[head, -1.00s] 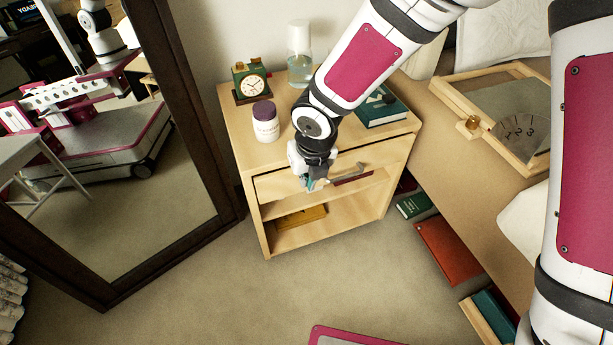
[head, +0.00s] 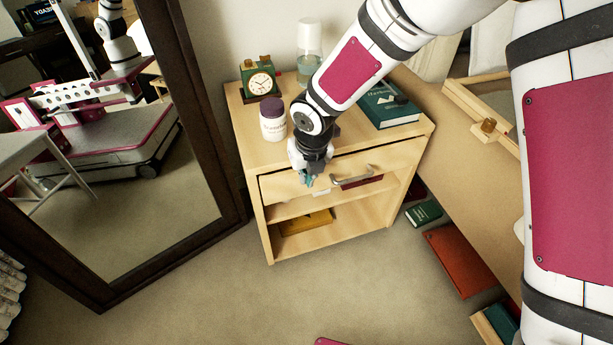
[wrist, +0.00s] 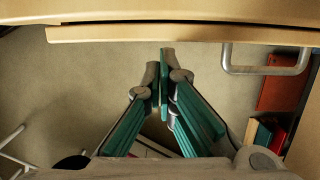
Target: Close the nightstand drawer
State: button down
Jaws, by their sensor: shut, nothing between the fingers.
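The wooden nightstand (head: 276,166) stands against the wall. Its drawer front (head: 386,160) has a metal bar handle (head: 352,177), and it looks nearly flush with the body. In the wrist view, a thin dark gap shows above the drawer front (wrist: 180,33), with the handle (wrist: 265,69) to the right. My gripper (head: 308,182) points down in front of the left part of the drawer, left of the handle. In the wrist view its fingers (wrist: 160,60) are together and empty, close to the drawer front. I cannot tell whether they touch it.
A clock (head: 259,82), a jar (head: 272,122), a bottle (head: 309,68) and a green book (head: 389,108) sit on top. Books, including a red one (head: 458,260), lie on the floor. Front floor is mostly clear.

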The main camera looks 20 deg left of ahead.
jog(key=shift+w+a+r+p, duration=0.1)
jog(key=shift+w+a+p, duration=0.3)
jog(key=shift+w+p, duration=0.2)
jog(key=shift+w+a+p, duration=0.4)
jog(key=shift+w+p, duration=0.15)
